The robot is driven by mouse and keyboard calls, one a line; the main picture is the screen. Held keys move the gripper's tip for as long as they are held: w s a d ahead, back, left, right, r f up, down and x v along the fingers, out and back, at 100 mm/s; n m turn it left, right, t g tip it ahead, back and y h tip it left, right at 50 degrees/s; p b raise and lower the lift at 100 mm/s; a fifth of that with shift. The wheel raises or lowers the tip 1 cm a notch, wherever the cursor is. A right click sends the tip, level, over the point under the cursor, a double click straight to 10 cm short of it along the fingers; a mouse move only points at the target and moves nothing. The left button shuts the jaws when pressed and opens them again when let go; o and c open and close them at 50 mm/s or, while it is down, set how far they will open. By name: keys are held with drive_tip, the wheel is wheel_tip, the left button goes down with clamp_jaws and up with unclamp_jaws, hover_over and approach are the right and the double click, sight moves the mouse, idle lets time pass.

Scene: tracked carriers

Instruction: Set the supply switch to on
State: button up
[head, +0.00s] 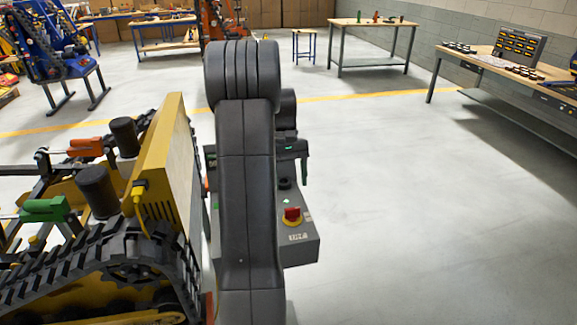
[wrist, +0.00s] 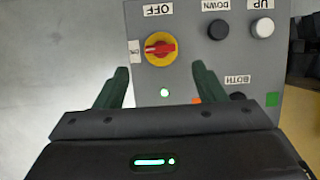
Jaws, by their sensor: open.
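The supply switch is a red knob on a yellow disc (wrist: 161,48) on a grey control box (wrist: 185,75). It also shows in the head view (head: 292,216) near the box's front edge. In the wrist view the labels are upside down: OFF (wrist: 158,9) is above the switch and a small label (wrist: 134,53), apparently ON, is at its left. The knob's bar lies roughly sideways; I cannot tell surely which end points. My gripper (wrist: 160,68) is open, its dark green fingers apart and empty below the switch in the picture. My arm hides most of it in the head view.
A black button (wrist: 218,29) and a white button (wrist: 262,27) sit beside the switch. A green lamp (wrist: 165,92) glows below it. A yellow tracked carrier (head: 165,165) stands close at the left. Floor to the right is clear up to a workbench (head: 500,68).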

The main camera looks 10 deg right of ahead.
sight(292, 208)
drive_tip(key=shift+v, duration=2.3)
drive_tip(key=shift+f, duration=0.15)
drive_tip(key=p+x, duration=0.1)
drive_tip(key=x, duration=1.2)
drive_tip(key=shift+s+f, duration=0.2)
drive_tip(key=shift+f, duration=0.1)
drive_tip(key=shift+r, duration=0.15)
